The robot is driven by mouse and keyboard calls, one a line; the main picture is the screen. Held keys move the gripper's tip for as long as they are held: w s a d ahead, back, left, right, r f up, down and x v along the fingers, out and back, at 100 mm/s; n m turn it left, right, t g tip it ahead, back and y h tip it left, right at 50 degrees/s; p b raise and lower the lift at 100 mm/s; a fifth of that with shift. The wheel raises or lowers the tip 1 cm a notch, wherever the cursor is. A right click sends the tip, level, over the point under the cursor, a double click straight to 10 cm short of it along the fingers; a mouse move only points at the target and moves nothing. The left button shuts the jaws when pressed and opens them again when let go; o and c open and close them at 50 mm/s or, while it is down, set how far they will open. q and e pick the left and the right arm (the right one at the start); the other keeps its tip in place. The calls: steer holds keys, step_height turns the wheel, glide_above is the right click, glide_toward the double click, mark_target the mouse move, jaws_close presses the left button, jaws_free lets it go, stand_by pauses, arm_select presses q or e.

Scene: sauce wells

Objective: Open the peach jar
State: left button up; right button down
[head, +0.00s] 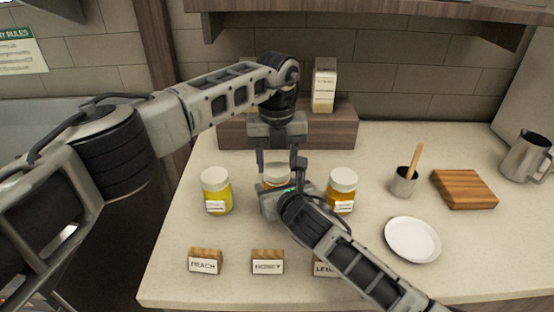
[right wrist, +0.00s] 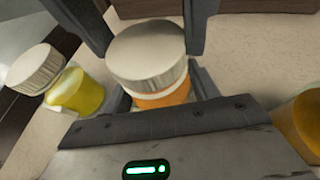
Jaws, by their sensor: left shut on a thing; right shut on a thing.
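An orange jar (right wrist: 165,98) with a ribbed cream lid (right wrist: 148,52) stands in the middle of the row; I take it as the peach jar, its label unreadable. In the head view its lid (head: 277,170) shows between the grippers. My left gripper (head: 278,166) points down from above, its two fingers on either side of the lid, shut on it. My right gripper (head: 274,197) comes in low from the front, shut on the jar's body and hiding most of it. The lid sits on the jar, level or nearly so; I cannot tell whether it is loosened.
A yellow jar (head: 217,196) stands left and an amber jar (head: 341,195) right, both lidded. Wooden name blocks reading PEACH (head: 205,262) and HONEY (head: 267,262) lie in front, a third partly hidden. A white plate (head: 412,240), spoon cup (head: 403,184) and wooden board (head: 464,190) are right.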

mark_target(277, 167)
arm_select(q)
steer(key=shift+w+a+r, duration=0.1)
steer(key=shift+r, duration=0.1)
stand_by(0.3)
steer(key=shift+r, duration=0.95)
arm_select(e)
steer(key=shift+d, duration=0.1)
arm_select(q)
steer(key=shift+r, duration=2)
arm_select(e)
steer(key=shift+c, duration=1.6)
jaws_free()
